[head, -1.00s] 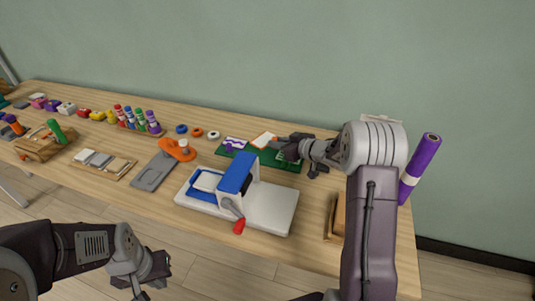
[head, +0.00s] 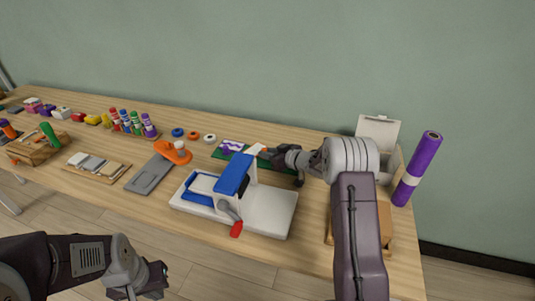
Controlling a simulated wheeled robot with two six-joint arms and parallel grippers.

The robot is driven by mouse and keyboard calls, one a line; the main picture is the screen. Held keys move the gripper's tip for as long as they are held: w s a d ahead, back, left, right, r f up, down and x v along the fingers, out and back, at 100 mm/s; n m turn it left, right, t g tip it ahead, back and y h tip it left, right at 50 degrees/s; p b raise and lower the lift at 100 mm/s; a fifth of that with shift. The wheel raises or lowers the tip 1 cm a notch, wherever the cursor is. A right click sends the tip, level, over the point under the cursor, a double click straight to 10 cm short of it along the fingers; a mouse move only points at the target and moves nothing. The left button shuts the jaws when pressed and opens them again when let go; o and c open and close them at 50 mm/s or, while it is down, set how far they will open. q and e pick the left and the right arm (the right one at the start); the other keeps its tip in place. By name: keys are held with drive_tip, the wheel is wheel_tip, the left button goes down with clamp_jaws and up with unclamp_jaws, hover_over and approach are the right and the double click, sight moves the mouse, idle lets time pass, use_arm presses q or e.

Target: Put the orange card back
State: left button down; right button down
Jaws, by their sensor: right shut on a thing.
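A pale card with a hint of orange (head: 256,148) shows at the tip of my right gripper (head: 265,153), over the green mat (head: 218,154). My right gripper is shut on this card; the fingers are small and partly hidden. A card with a purple zigzag (head: 232,146) lies on the mat to the left. The right part of the mat is hidden behind my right arm and the press. My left gripper (head: 138,288) is low at the front left, away from the table things, and its fingers are not clear.
A white and blue press with a red-tipped lever (head: 265,212) stands in front of the mat. An open white box (head: 378,130) and a purple roll (head: 417,170) stand at the right. Tape rings (head: 193,134) lie left of the mat. A wooden tray (head: 329,238) is partly behind my arm.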

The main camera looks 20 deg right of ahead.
drive_tip(key=c, duration=1.3)
unclamp_jaws()
drive_tip(key=shift+s+d+r, duration=0.1)
drive_tip(key=shift+d+r, duration=0.05)
drive_tip(key=shift+r, duration=0.1)
drive_tip(key=p+v, duration=0.2)
drive_tip(key=v, duration=0.8)
drive_tip(key=shift+s+d+r+p, duration=0.1)
drive_tip(key=shift+s+r+p, duration=0.15)
drive_tip(key=shift+p, duration=0.1)
drive_tip(key=shift+s+d+r, duration=0.1)
drive_tip(key=shift+s+d, duration=0.05)
drive_tip(key=shift+s, duration=0.35)
